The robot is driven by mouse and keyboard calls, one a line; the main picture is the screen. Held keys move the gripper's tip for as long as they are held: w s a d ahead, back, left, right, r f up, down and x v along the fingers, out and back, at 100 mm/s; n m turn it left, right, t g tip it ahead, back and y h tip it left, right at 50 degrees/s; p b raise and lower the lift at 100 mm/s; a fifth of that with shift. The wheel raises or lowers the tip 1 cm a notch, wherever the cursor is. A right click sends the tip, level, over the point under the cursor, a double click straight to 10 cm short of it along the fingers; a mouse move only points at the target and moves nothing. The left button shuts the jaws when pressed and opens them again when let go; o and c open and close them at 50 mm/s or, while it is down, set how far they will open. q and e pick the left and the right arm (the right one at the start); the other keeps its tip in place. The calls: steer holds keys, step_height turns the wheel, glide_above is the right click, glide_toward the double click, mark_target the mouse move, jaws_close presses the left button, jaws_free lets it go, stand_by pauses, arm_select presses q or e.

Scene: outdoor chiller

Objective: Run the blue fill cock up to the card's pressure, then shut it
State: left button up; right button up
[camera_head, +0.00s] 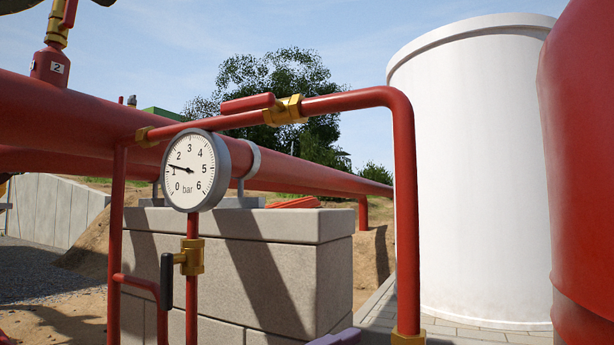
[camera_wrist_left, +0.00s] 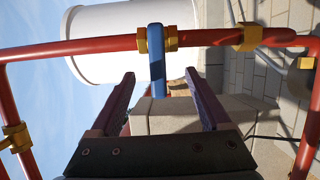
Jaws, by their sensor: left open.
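The blue fill cock (camera_wrist_left: 157,62) shows in the left wrist view as a blue lever on a brass body on a red pipe, set crosswise to it. My left gripper (camera_wrist_left: 160,74) is open, its two purple fingers on either side of the lever's free end in the picture, with gaps on both sides; I cannot tell the depth. A purple piece, probably a finger, shows at the head view's bottom edge. The round gauge (camera_head: 194,171) has its needle a little above the 1 bar position. The blue cock is not visible in the head view, and no card is seen.
A red-handled valve (camera_head: 248,103) sits on the upper pipe and a black-handled valve (camera_head: 166,280) below the gauge. A red pipe (camera_head: 404,220) drops beside a block wall (camera_head: 270,265). A white tank (camera_head: 470,170) and red vessel (camera_head: 585,150) stand at right.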

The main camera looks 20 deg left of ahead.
arm_select(q)
steer(key=shift+o, duration=0.5)
steer(key=v, duration=0.7)
steer(key=shift+p, duration=0.35)
